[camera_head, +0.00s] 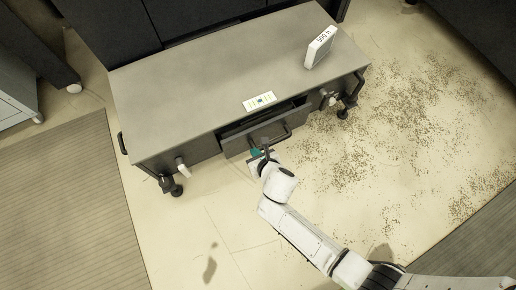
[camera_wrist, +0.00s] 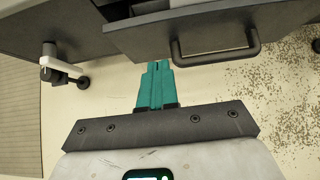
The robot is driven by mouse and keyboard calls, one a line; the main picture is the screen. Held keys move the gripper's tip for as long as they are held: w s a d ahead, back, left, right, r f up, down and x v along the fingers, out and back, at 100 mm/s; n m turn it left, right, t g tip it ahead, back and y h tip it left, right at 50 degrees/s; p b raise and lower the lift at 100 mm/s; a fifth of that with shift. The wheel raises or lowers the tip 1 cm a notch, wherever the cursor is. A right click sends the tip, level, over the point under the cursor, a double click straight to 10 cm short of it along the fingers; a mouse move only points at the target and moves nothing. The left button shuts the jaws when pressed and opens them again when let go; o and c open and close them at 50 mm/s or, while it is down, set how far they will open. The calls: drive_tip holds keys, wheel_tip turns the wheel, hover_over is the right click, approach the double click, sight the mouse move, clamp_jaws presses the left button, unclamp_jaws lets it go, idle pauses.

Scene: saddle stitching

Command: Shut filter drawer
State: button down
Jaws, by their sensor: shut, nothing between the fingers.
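The filter drawer (camera_head: 268,131) is in the front of a grey low cabinet (camera_head: 225,75) and stands partly pulled out, with a dark gap behind its front. Its front also shows at the top of the wrist view (camera_wrist: 190,22). A dark bar handle (camera_wrist: 215,48) sticks out from it. My gripper (camera_wrist: 157,66) has teal fingers, shut and empty. In the wrist view its fingertips are just below the drawer front, left of the handle. The head view also shows my gripper (camera_head: 262,152) at the drawer's front. I cannot tell whether it touches.
A white box marked 500 (camera_head: 320,47) and a label card (camera_head: 259,101) are on top. Dark crumbs (camera_head: 400,130) cover the floor at right. The floor in front is otherwise open.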

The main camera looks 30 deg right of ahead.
sight(244, 134)
drive_tip(key=shift+w+f+b, duration=0.55)
drive_tip(key=shift+w+b, duration=0.05)
drive_tip(key=shift+w, duration=0.65)
drive_tip(key=shift+w+f+b, duration=0.55)
drive_tip(key=shift+w, duration=0.65)
drive_tip(key=shift+w+f+b, duration=0.55)
drive_tip(key=shift+w+b, duration=0.05)
drive_tip(key=shift+w, duration=0.65)
drive_tip(key=shift+w, duration=1.4)
drive_tip(key=shift+s, duration=0.1)
